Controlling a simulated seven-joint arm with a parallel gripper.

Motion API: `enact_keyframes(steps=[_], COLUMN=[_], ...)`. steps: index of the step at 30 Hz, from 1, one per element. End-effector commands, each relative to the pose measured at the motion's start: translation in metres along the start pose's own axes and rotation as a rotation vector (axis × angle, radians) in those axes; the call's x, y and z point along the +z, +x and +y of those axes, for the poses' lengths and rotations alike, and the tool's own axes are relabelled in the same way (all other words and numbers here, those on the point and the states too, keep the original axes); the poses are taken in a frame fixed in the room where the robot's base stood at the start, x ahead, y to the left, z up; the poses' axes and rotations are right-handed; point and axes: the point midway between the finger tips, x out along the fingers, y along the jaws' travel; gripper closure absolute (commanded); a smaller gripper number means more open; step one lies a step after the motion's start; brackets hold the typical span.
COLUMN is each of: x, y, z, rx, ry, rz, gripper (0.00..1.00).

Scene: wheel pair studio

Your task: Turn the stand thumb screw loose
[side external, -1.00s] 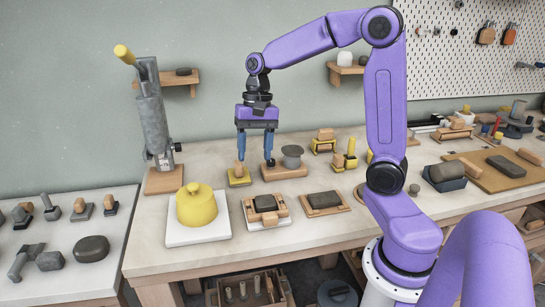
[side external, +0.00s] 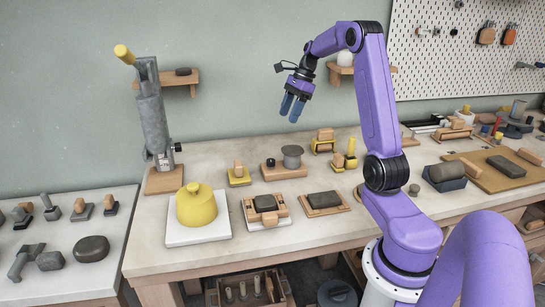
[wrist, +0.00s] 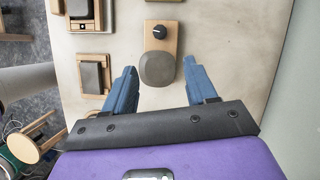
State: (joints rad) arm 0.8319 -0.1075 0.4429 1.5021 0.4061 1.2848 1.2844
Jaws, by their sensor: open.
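The stand is a small wooden block (side external: 285,173) near the middle of the table, with a grey round-topped post (side external: 292,155) on it. A small dark knob (side external: 270,162), which looks like the thumb screw, sits on the block left of the post. In the wrist view the black knob (wrist: 159,32) has a light mark on top and lies beyond the grey top (wrist: 157,68). My gripper (side external: 292,108) is open and empty, raised well above the table behind the stand. Its blue fingers (wrist: 160,68) show on either side of the grey top, apart from it.
A yellow domed piece (side external: 197,206) on a white plate and a tall grey column (side external: 153,115) stand at left. A yellow-based wooden piece (side external: 239,176) is left of the stand. Wooden trays with dark blocks (side external: 323,200) lie in front. The air around my gripper is clear.

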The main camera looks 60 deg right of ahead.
Motion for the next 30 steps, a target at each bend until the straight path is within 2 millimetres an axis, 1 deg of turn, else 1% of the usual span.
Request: enact_keyframes(steps=[21,25,30], x=[0.0,0.0,0.0], y=[0.131,0.148,0.16], z=[0.001,0.001,0.001], rx=[0.004,0.004,0.002], ry=[-0.004,-0.003,-0.004], rz=[0.001,0.001,0.0], gripper=[0.43,0.43,0.43])
